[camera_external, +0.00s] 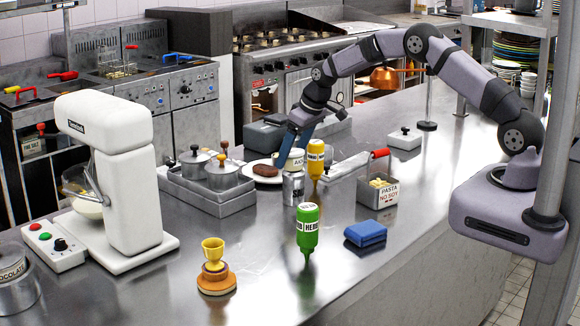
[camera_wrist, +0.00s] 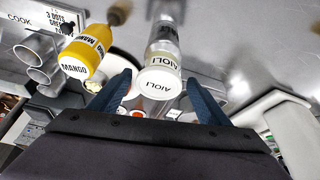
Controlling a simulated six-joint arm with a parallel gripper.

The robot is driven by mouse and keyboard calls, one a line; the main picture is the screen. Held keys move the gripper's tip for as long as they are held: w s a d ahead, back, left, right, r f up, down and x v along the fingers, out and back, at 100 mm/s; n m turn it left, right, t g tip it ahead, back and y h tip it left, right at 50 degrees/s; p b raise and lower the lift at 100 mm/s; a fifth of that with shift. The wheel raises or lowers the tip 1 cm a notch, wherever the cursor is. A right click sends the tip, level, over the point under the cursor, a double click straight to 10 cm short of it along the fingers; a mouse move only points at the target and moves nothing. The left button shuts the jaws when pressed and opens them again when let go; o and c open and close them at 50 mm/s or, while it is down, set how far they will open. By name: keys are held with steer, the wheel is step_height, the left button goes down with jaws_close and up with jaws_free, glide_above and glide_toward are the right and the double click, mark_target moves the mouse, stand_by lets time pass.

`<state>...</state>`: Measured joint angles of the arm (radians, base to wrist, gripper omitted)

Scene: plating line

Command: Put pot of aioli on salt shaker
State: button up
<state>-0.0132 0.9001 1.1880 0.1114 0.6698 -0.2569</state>
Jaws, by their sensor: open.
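The pot of aioli (camera_external: 296,161), small and white with a dark-lettered label, appears to rest upright on top of the metal salt shaker (camera_external: 293,188). In the wrist view the pot's round AIOLI lid (camera_wrist: 160,82) faces me, with the metallic shaker (camera_wrist: 165,42) showing beyond it. My gripper (camera_external: 281,161) is open and empty, its blue fingers just left of the pot in the external view. In the wrist view my gripper (camera_wrist: 158,88) has one finger on each side of the lid, with visible gaps. The fingers appear apart from the pot.
A yellow mango bottle (camera_external: 316,158) stands close behind the shaker; it also shows in the wrist view (camera_wrist: 88,50). A white plate (camera_external: 258,178) with a brown patty lies to the left. A pasta tin (camera_external: 377,191) and green bottle (camera_external: 307,228) stand nearby.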

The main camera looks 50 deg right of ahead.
steer(key=shift+r, duration=0.1)
steer(key=shift+r, duration=0.15)
steer(key=b+v, duration=0.4)
steer(key=v, duration=0.7)
steer(key=shift+s+r, duration=0.2)
steer(key=shift+r, duration=0.15)
steer(key=shift+s+d, duration=0.1)
steer(key=shift+d, duration=0.05)
steer(key=s+f+g, duration=0.1)
steer(key=s+f, duration=0.3)
steer(key=s, duration=0.8)
steer(key=s+d+f+m+g, duration=0.1)
steer(key=s+f, duration=0.3)
steer(key=s, duration=0.8)
steer(key=s+f+m+g, duration=0.1)
steer(key=s+f, duration=0.3)
steer(key=s, duration=0.8)
steer(key=shift+d+g+h, duration=0.3)
steer(key=shift+g+h, duration=0.1)
steer(key=shift+g, duration=0.3)
steer(key=shift+s, duration=0.1)
